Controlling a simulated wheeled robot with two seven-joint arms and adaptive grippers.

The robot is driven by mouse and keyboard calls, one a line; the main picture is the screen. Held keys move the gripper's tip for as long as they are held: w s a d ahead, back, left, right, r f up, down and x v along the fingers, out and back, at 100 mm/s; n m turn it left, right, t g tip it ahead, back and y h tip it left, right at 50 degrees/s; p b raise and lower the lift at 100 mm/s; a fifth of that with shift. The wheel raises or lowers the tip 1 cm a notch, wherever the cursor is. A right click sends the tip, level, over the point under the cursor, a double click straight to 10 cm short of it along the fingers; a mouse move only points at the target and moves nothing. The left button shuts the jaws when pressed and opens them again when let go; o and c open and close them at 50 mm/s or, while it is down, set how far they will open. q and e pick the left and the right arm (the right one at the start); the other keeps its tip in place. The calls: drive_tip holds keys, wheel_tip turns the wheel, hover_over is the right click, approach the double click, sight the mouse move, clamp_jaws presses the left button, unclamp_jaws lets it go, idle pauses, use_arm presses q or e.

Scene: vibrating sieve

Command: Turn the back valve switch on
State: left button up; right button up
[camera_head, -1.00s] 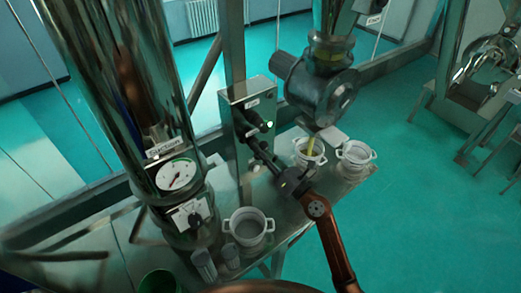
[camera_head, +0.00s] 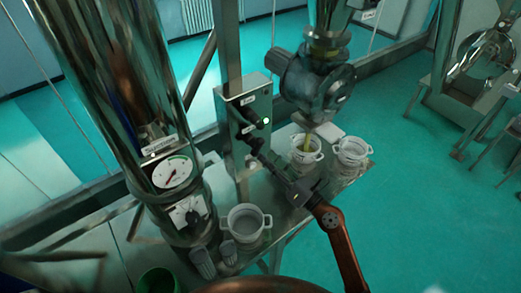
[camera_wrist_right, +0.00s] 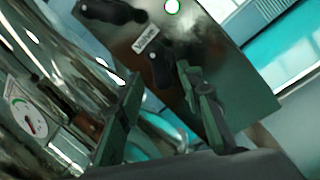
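A grey metal control box (camera_head: 232,128) stands on a post in the head view, with a lit green lamp (camera_head: 266,121) and two black switches, an upper one (camera_head: 248,114) and a lower one (camera_head: 254,142). In the right wrist view a label reading "Valve" (camera_wrist_right: 147,39) sits beside a black switch (camera_wrist_right: 160,68); another black switch (camera_wrist_right: 110,11) is at the top. Which one is the back valve switch I cannot tell. My right gripper (camera_head: 270,162) is open and empty, just below the lower switch. Its fingers (camera_wrist_right: 163,103) are apart, short of the labelled switch. My left gripper is not in view.
A steel column with a dial gauge (camera_head: 173,173) stands left of the box. A grey valve housing (camera_head: 320,82) hangs at right above a white pot (camera_head: 306,158), with yellow material between them. More pots (camera_head: 246,228) (camera_head: 352,152) stand on the metal table.

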drive_tip(key=v, duration=0.5)
drive_tip(key=shift+s+d, duration=0.25)
drive_tip(key=shift+s, duration=0.05)
